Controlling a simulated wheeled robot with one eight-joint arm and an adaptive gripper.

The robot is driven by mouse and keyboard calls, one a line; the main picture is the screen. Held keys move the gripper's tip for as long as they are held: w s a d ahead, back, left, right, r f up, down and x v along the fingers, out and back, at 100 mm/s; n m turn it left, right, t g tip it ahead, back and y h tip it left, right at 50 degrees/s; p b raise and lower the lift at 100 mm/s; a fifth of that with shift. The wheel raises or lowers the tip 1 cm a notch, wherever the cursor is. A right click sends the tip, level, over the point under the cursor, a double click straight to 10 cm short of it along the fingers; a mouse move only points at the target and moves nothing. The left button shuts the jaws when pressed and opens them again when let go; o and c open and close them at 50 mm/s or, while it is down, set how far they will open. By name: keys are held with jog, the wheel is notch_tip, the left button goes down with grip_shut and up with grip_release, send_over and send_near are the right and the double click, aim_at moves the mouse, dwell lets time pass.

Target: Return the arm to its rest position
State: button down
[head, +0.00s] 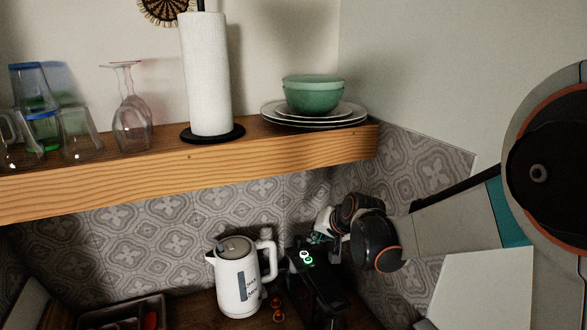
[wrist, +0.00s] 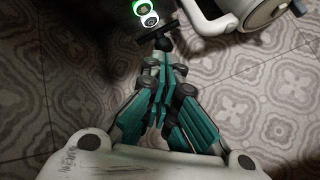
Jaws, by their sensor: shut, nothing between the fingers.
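My arm reaches in from the right of the head view, below the wooden shelf. My gripper (head: 322,232) is at its end, beside the top of a black machine (head: 322,290) with lit buttons, and is partly hidden by the wrist. In the wrist view my gripper (wrist: 160,62) has its teal fingers together, with nothing between them. The lit buttons (wrist: 145,12) show just beyond the fingertips. I cannot tell whether the fingers touch the machine.
A white kettle (head: 238,285) stands left of the machine, and also shows in the wrist view (wrist: 240,12). The wooden shelf (head: 290,147) above carries glasses (head: 131,120), a paper towel roll (head: 206,75) and a green bowl (head: 312,97) on plates. A dark tray (head: 95,318) sits lower left.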

jog(key=s+d+f+n+h+b, duration=0.1)
jog(key=s+d+b, duration=0.2)
jog(key=s, duration=0.8)
jog(key=s+d+f+n+h+b, duration=0.1)
jog(key=s+d+b, duration=0.3)
jog(key=s, duration=0.8)
jog(key=s+d+f+n+h+b, duration=0.1)
jog(key=s+d+f+h+b, duration=0.1)
jog(key=s, duration=0.9)
jog(key=d+f+b, duration=0.1)
jog(key=d+b, duration=0.1)
jog(key=d, duration=0.1)
jog(key=shift+s+d+f+g, duration=0.2)
jog(key=shift+s+d+g, duration=0.1)
jog(key=shift+d+g, duration=0.1)
